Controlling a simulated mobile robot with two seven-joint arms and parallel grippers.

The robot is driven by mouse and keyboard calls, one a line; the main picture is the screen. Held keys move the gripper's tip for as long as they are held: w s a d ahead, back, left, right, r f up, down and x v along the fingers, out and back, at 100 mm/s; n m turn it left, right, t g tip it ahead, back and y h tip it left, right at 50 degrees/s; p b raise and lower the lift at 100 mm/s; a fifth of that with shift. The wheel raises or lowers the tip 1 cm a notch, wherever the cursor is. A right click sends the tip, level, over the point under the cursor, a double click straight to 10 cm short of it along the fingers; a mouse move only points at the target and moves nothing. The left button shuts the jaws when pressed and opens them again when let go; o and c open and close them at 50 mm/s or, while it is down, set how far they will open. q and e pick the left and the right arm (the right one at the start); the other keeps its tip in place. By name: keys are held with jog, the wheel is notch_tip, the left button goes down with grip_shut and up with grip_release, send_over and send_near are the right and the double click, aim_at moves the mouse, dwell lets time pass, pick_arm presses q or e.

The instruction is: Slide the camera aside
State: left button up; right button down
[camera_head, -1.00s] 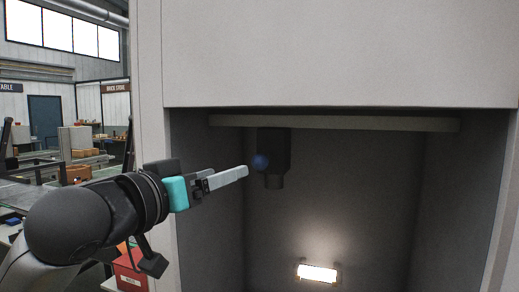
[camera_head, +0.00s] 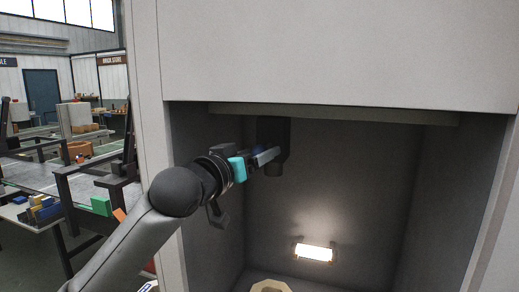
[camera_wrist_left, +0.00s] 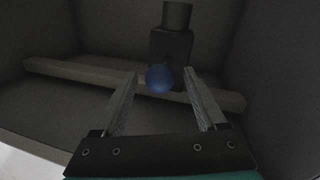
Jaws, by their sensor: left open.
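The dark camera (camera_head: 274,134) hangs from a pale rail (camera_head: 340,114) under the top of the grey booth. In the left wrist view the camera body (camera_wrist_left: 171,46) has a round lens barrel, and a blue knob (camera_wrist_left: 160,79) sticks out from it towards me. My left gripper (camera_head: 270,158) reaches into the booth, close to the camera. In the left wrist view its two fingers (camera_wrist_left: 160,80) are spread, with the knob between their tips. I cannot tell whether either finger touches it. In the head view the fingers partly cover the camera and knob. My right gripper is not in view.
The booth's left wall (camera_head: 190,130) is close to my left arm. A lit lamp (camera_head: 314,252) is on the back wall, and a pale object (camera_head: 270,287) sits at the bottom. The booth's middle and right are free. Workbenches stand outside at left.

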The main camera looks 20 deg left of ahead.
pick_arm(q)
jog(key=shift+w+d, duration=0.15)
jog(key=shift+w, duration=0.45)
grip_shut()
dwell(0.3)
dwell(0.9)
